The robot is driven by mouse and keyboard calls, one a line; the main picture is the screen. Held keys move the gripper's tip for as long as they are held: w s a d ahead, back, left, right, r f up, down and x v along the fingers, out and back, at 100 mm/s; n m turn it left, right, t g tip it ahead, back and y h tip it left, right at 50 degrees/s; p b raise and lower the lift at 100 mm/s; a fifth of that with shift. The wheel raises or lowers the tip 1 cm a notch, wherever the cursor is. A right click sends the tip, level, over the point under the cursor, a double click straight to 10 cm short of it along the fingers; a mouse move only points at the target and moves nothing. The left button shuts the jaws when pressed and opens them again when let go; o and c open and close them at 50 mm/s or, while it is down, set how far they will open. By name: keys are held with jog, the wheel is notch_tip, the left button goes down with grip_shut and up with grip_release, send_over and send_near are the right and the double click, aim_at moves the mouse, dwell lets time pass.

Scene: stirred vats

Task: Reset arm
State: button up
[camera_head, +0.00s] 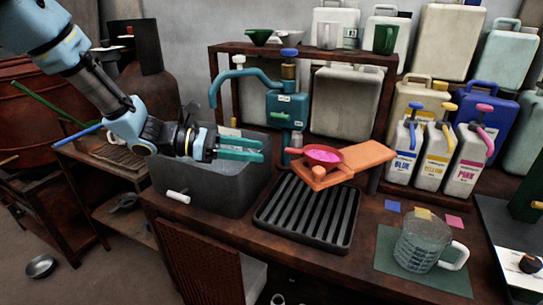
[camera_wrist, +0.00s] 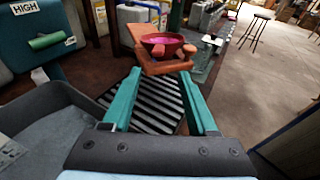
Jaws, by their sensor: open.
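My gripper (camera_head: 262,149) has green fingers and hangs over the grey basin (camera_head: 205,195) at the left of the workbench, pointing right. In the wrist view its two fingers (camera_wrist: 157,100) stand apart with nothing between them. Beyond the fingertips, a red bowl (camera_head: 323,155) with pink contents rests on an orange stand (camera_head: 358,160); the bowl also shows in the wrist view (camera_wrist: 165,40). The gripper is apart from both.
A black ribbed rack (camera_head: 307,213) lies right of the basin. A teal pump (camera_head: 285,108) stands close behind the gripper. Bottles of blue, yellow and pink (camera_head: 436,153) stand at right. A clear jug (camera_head: 420,243) stands on a green mat (camera_head: 385,262) at the front right.

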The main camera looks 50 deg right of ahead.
jog(key=shift+v, duration=1.35)
jog(key=w+a+m+t+y+p, duration=0.1)
jog(key=w+a+m+t+y, duration=0.2)
jog(key=a, duration=1.1)
jog(key=w+a+m+t+y, duration=0.3)
jog(key=a+m+t+y, duration=0.1)
jog(key=a, duration=1.1)
jog(key=w+a+m+t+y+p, duration=0.1)
jog(key=w+a+m+t+y, duration=0.2)
jog(key=a, duration=1.1)
jog(key=shift+w+a+f+m+t+y+p, duration=0.3)
jog(key=shift+w+a+m+t+y, duration=0.15)
jog(key=shift+t+y, duration=0.4)
